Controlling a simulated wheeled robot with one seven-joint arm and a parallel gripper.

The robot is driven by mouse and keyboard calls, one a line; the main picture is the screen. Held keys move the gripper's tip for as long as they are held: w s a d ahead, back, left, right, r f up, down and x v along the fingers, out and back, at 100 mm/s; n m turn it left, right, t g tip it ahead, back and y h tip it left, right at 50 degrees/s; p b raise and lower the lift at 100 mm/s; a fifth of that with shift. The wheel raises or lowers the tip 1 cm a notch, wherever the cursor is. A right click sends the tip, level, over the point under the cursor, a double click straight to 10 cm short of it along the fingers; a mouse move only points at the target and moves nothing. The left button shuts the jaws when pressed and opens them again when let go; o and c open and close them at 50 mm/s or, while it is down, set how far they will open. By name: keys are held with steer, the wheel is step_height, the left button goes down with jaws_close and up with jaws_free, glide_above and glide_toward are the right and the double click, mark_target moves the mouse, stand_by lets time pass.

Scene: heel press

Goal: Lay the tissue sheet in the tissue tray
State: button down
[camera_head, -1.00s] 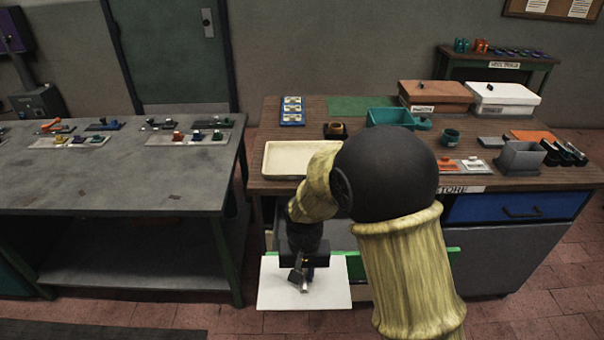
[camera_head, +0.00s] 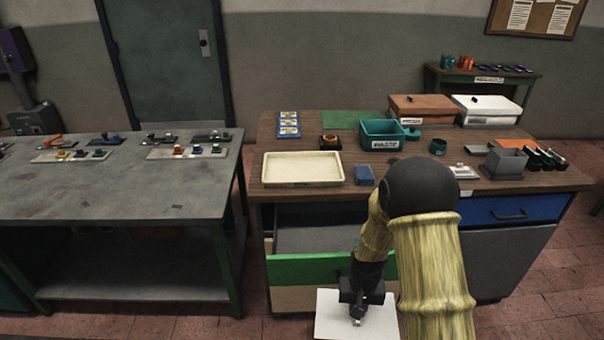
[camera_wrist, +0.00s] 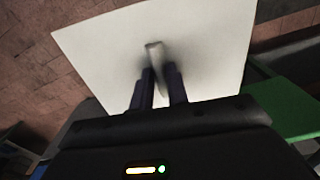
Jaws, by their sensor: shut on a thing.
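The tissue sheet is a flat white sheet (camera_head: 335,325) held low in front of the open drawer, and it also shows in the wrist view (camera_wrist: 210,45). My gripper (camera_head: 357,318) is shut on the sheet; in the wrist view its dark fingers (camera_wrist: 160,80) meet on a raised part of it. A shallow cream tray (camera_head: 302,181), which looks like the tissue tray, sits empty at the front left of the wooden bench (camera_head: 350,147). My gripper is below and to the right of this tray, apart from it.
The open drawer with a green front (camera_head: 310,268) stands out below the tray, beside my arm. A small blue block (camera_head: 365,175) is right of the tray, and a teal bin (camera_head: 382,142) is behind. A grey table (camera_head: 110,190) stands left.

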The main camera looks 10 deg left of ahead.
mark_target(393, 321)
steer(key=shift+m, duration=0.5)
steer(key=d+f, duration=0.2)
steer(key=d, duration=0.1)
steer(key=w+d+f, duration=0.1)
steer(key=d+f, duration=0.1)
steer(key=d, duration=0.2)
steer(key=d+f, duration=0.3)
steer(key=shift+w+d, duration=0.3)
